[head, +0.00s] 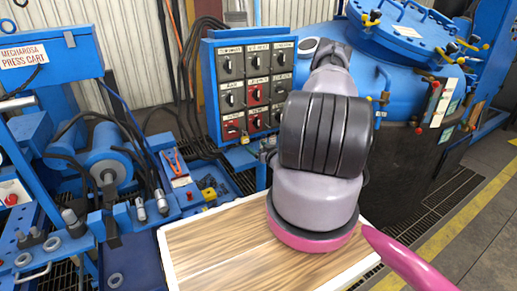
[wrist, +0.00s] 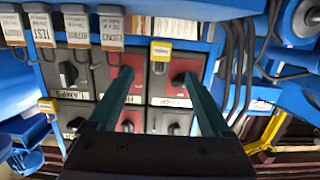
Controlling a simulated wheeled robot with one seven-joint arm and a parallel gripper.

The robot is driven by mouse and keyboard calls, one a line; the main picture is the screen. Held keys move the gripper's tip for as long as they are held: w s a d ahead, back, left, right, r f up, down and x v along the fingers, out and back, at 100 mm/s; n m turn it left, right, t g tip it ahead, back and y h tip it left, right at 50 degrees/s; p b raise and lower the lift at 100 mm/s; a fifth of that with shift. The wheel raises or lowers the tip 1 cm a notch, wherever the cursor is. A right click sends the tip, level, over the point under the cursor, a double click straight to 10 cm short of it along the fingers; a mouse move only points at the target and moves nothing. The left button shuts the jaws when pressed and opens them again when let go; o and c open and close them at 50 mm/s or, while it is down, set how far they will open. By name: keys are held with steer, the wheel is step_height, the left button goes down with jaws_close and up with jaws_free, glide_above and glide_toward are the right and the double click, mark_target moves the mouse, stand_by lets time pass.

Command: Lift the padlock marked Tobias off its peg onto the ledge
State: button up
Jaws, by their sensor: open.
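I cannot make out which one is marked Tobias. My gripper (wrist: 158,76) is open and empty, its teal fingers spread in front of the switch panel (wrist: 150,115). No padlock is between the fingers. In the head view my arm hides the gripper and part of the panel (head: 207,88). I cannot identify the ledge for certain.
A wood-topped surface with a white rim (head: 205,255) lies below my arm. The blue furnace vessel (head: 385,75) with its lid stands to the right. A blue press cart (head: 50,55) is at the left. Dark cables (head: 180,75) hang beside the panel.

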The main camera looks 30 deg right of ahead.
mark_target(246, 137)
steer(key=w, duration=0.6)
steer(key=w+f, duration=0.1)
steer(key=w, duration=0.2)
steer(key=shift+a+f, duration=0.1)
steer(key=shift+a, duration=0.1)
jaws_close()
steer(key=shift+r, duration=0.4)
steer(key=shift+s, duration=0.15)
steer(key=shift+s+d, duration=0.15)
steer(key=shift+s, duration=2.6)
steer(key=shift+s, duration=0.15)
